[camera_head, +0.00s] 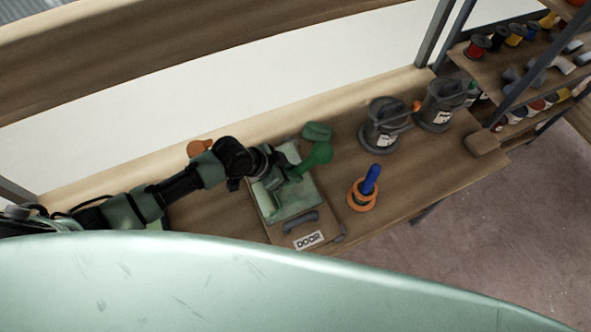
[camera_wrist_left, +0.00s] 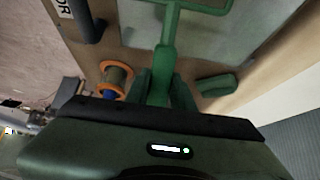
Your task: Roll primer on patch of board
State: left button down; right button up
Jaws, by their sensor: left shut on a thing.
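A board (camera_head: 328,226) with a "DOOR" label (camera_head: 310,240) and a dark handle (camera_head: 300,222) lies on the bench. It bears a pale grey-green patch (camera_head: 308,193), which also shows at the top of the left wrist view (camera_wrist_left: 235,30). My left gripper (camera_head: 290,173) is shut on the handle of a green roller (camera_head: 318,154). In the left wrist view the roller's green handle (camera_wrist_left: 163,65) runs up from between my fingers to a frame over the patch. The roller's far end is cut off there, so I cannot tell whether it touches the patch. My right gripper is not in view.
A green block (camera_head: 317,130) lies beyond the board. An orange ring with a blue upright part (camera_head: 363,193) stands right of it. Two grey cans (camera_head: 383,128) (camera_head: 438,108) stand farther right, near a shelf rack (camera_head: 484,60) with spools. An orange object (camera_head: 200,147) lies behind my arm.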

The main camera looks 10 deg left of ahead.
aim_at(322, 153)
pick_arm(q)
jog(key=shift+r, duration=4.05)
